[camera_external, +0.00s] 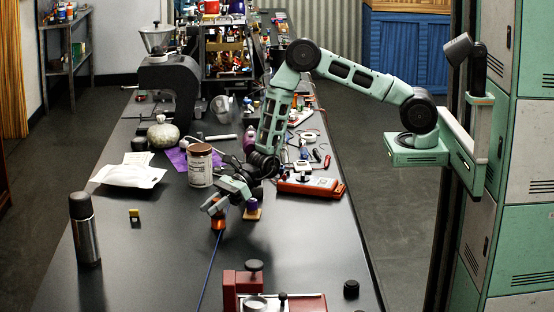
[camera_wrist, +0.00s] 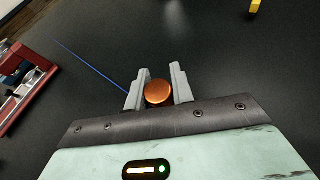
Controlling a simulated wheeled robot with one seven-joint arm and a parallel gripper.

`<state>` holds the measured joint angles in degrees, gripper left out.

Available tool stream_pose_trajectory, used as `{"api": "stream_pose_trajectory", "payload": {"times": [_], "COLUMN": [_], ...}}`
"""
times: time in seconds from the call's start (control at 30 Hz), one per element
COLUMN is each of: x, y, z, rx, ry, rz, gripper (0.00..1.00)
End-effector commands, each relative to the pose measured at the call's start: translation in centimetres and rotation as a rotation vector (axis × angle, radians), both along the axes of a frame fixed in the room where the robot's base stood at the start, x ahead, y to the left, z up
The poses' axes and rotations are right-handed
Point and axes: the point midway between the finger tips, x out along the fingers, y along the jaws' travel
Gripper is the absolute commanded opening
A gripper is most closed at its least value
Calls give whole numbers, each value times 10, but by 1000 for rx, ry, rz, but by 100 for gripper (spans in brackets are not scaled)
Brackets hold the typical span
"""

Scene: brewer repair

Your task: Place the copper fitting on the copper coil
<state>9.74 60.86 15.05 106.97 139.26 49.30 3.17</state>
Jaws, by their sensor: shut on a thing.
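My gripper (camera_external: 217,208) points down low over the middle of the dark bench. It is shut on a round copper-coloured piece, which looks like the copper fitting (camera_external: 218,224). In the wrist view the copper fitting (camera_wrist: 158,93) shows as a smooth disc between the two grey fingers of my gripper (camera_wrist: 156,84). I cannot tell whether its underside touches the bench. I cannot make out the copper coil for sure in either view.
A purple piece on a wooden block (camera_external: 252,211) stands just right of my gripper. A thin blue line (camera_external: 208,272) runs toward the front. A red machine (camera_external: 250,284) is at the front, a brown-lidded jar (camera_external: 200,168) behind. The bench left of my gripper is mostly clear.

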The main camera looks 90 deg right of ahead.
Motion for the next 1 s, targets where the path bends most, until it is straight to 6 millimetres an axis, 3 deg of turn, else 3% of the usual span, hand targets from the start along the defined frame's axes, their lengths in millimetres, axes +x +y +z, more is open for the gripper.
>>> {"api": "stream_pose_trajectory", "payload": {"times": [0.3, 0.33, 0.4, 0.8, 1.0], "x": [0, 0, 0, -1, -27], "y": [0, 0, 0, 0, -23], "z": [-5, -4, -3, 3, 13], "rx": [1, 0, 0, 0, -1], "ry": [-1, 0, 0, 0, 0], "rz": [0, 0, 1, 0, -2], "gripper": [0, 29, 45, 45, 45]}}
